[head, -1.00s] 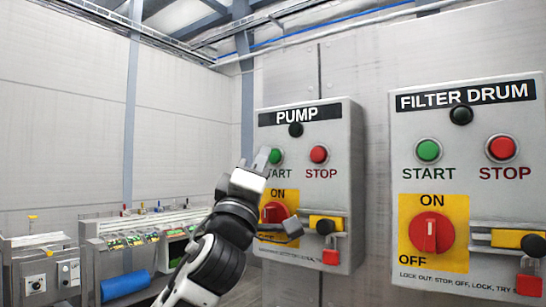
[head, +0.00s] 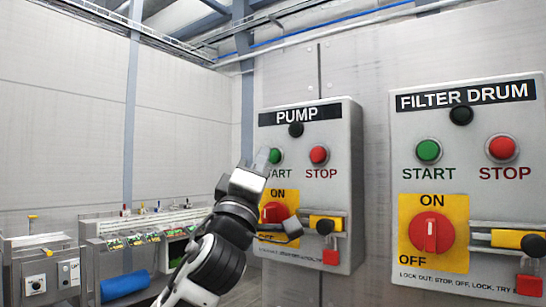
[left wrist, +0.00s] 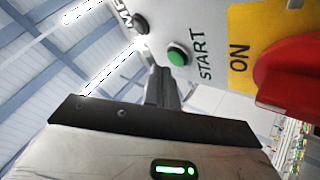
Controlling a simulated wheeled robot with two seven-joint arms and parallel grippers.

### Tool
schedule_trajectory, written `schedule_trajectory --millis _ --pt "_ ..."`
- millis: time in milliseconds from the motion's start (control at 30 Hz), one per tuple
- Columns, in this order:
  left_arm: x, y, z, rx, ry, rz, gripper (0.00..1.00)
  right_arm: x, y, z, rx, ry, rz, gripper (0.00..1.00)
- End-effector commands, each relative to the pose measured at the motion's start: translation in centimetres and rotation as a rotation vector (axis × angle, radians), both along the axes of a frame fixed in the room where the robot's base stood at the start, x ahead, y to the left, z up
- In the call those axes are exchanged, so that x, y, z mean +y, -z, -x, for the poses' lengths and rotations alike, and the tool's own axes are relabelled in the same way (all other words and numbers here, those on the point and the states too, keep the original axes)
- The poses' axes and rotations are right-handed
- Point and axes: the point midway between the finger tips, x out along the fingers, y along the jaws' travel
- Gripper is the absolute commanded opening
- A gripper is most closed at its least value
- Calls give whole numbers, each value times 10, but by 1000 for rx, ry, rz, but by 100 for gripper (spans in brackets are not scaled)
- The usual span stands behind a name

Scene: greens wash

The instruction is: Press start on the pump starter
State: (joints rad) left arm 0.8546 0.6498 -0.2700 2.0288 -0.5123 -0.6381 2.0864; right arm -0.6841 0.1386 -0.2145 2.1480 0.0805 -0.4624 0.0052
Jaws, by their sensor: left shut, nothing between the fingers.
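The pump starter (head: 340,175) is a grey box on the wall labelled PUMP. Its green START button (head: 276,156) is at the upper left, beside the red STOP button (head: 319,155). My left gripper (head: 262,158) is shut and empty, with its fingertips just left of the green button and covering part of the START label. In the left wrist view the green button (left wrist: 178,55) shows clear of the shut fingers (left wrist: 158,80), with a gap that looks small. I cannot tell whether they touch the box. My right gripper is not in view.
A FILTER DRUM starter (head: 468,185) with its own buttons is to the right. The pump box has a red rotary switch (head: 274,212) on a yellow ON plate and a red padlock (head: 331,251) below. Wash machinery (head: 130,245) stands at the left.

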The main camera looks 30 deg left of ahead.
Motion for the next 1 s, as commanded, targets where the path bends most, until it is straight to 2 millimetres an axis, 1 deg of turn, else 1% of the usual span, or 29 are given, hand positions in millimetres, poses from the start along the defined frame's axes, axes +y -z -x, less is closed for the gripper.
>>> schedule_trajectory --millis 267,533,1000 --pt "0 0 -1 0 1 1 0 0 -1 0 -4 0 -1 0" --pt "0 0 -8 0 0 2 0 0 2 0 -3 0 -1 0" --pt "-1 0 -10 0 1 1 0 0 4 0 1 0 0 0"
